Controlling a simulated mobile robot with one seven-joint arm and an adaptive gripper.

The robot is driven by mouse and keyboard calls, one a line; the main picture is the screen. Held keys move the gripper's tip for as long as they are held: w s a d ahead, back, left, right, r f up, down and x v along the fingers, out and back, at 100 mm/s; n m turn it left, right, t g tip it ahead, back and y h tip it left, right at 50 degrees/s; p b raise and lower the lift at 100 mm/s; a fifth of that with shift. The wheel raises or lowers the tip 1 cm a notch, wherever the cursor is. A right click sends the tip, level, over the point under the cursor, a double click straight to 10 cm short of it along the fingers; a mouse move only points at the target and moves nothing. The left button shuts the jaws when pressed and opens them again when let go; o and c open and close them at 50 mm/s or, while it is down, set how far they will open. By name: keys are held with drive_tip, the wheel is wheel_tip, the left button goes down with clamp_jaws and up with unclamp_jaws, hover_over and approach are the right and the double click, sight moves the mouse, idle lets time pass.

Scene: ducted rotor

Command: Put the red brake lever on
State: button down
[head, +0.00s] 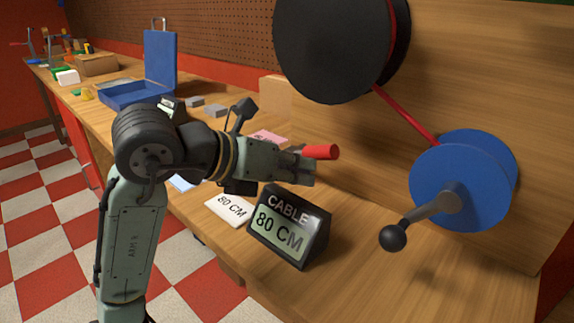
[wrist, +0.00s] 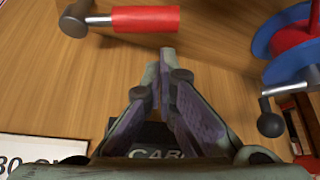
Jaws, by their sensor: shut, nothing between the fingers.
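The red brake lever (wrist: 146,19) shows in the wrist view as a red cylindrical grip on a short metal shaft with a dark round end at the left. In the head view its red part (head: 321,152) shows just beyond my gripper (head: 304,172); the rest is hidden behind my arm. In the wrist view my gripper (wrist: 160,64) has its fingers together and empty. The tips are just below the red grip's right end in the picture. I cannot tell whether they touch it.
A blue reel (head: 462,180) with a black-knobbed crank is at right, joined by red cable to a large black drum (head: 330,45). An "80 CM" cable sign (head: 288,225) and white card (head: 230,208) sit in front. A blue case (head: 140,92) stands farther left.

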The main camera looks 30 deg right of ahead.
sight(313, 153)
drive_tip(key=x, duration=0.5)
drive_tip(key=shift+w, duration=0.1)
drive_tip(key=shift+r, duration=0.15)
idle(0.3)
